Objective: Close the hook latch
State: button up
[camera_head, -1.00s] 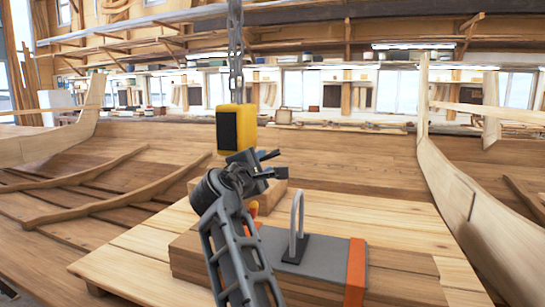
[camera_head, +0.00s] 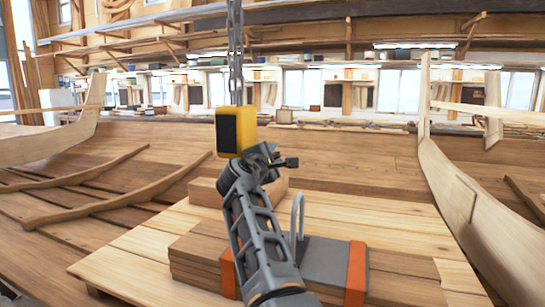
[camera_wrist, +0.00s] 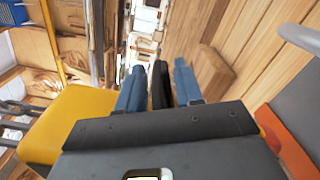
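A yellow hoist block (camera_head: 236,130) with a dark face hangs from a chain. In the wrist view the block (camera_wrist: 75,120) fills the left side. No hook or latch shows clearly; the area under the block is hidden behind my arm in the head view. My gripper (camera_head: 288,162) is just right of and below the block, pointing right. In the wrist view its two blue fingers (camera_wrist: 158,80) are apart. A narrow dark piece (camera_wrist: 160,85) shows between them, with slim gaps on both sides. I cannot tell what it is.
Below, a grey plate (camera_head: 325,258) with an upright metal loop (camera_head: 298,212) sits on stacked boards, with orange straps (camera_head: 356,272) around it. A wooden block (camera_head: 205,192) lies behind. Hull frames stand left and right (camera_head: 470,215). The air right of my gripper is clear.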

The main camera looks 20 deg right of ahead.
jog(key=shift+c, duration=0.5)
grip_shut()
jog(key=shift+r, duration=0.1)
